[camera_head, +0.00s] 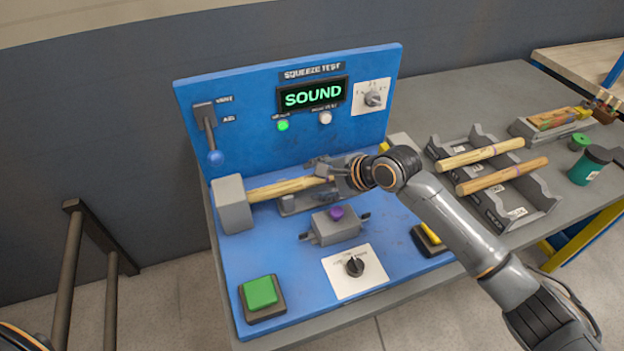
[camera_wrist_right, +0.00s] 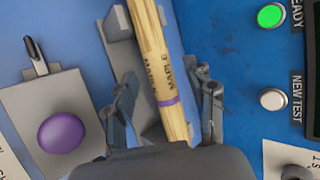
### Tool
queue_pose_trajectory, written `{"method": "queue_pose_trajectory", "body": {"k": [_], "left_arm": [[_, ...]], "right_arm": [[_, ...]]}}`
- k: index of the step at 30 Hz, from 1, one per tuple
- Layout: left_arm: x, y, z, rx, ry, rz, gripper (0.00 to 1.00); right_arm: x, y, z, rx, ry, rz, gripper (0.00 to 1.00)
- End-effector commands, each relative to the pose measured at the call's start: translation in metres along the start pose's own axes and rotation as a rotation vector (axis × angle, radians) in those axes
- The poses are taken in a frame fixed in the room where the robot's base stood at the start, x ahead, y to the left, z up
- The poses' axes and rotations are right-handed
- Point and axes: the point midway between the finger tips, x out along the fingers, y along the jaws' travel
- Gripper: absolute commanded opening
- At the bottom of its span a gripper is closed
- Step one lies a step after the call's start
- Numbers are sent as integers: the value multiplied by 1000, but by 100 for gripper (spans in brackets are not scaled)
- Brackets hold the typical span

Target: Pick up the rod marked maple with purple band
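The rod marked maple, with a purple band (camera_wrist_right: 168,101), is pale wood and lies in the squeeze test station. In the head view the maple rod (camera_head: 285,188) runs from a grey block (camera_head: 234,205) to my right gripper (camera_head: 335,175). In the wrist view my right gripper (camera_wrist_right: 166,112) has one finger on each side of the rod near the purple band. Gaps show between both fingers and the wood, so it is open around the rod. The rod's near end is hidden behind the gripper body. My left gripper is not in view.
The blue test panel (camera_head: 240,100) reads SOUND, with a lit green lamp. A purple knob (camera_head: 337,213), green button (camera_head: 261,292) and lever (camera_head: 207,130) are nearby. A grey rack (camera_head: 540,190) at right holds two other rods (camera_head: 480,154). A teal jar (camera_head: 590,166) stands beyond.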

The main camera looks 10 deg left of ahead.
Motion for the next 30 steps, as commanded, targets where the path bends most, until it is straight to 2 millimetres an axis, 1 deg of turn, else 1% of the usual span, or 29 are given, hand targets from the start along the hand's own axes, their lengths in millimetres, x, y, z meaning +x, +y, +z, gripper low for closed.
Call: {"method": "queue_pose_trajectory", "body": {"k": [1, 2, 3, 5, 6, 8, 16, 20, 23, 26, 30], "left_arm": [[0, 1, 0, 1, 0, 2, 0], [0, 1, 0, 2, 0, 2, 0], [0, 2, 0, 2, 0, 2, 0], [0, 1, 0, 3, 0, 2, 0], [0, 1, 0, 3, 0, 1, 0], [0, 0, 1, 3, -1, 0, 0], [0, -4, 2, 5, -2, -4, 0], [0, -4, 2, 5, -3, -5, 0], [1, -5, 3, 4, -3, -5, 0], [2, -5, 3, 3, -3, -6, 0], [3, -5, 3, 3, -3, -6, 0]], "right_arm": [[0, 0, 0, 0, 0, 0, 47], [0, 0, 0, 0, 0, 0, 40], [0, 0, 0, 0, 0, 0, 32], [0, 0, 0, 1, 0, 0, 20], [0, 0, 0, 1, 0, 0, 12], [0, 0, 0, 1, 0, 0, 0], [-1, 0, 0, 0, -1, 0, 0], [-5, -1, 0, 1, -1, -2, 0], [-13, -2, 0, 1, -1, -3, 0], [-26, -2, -1, 1, 0, -3, 0], [-48, 4, -2, 0, -1, -2, 0]]}}
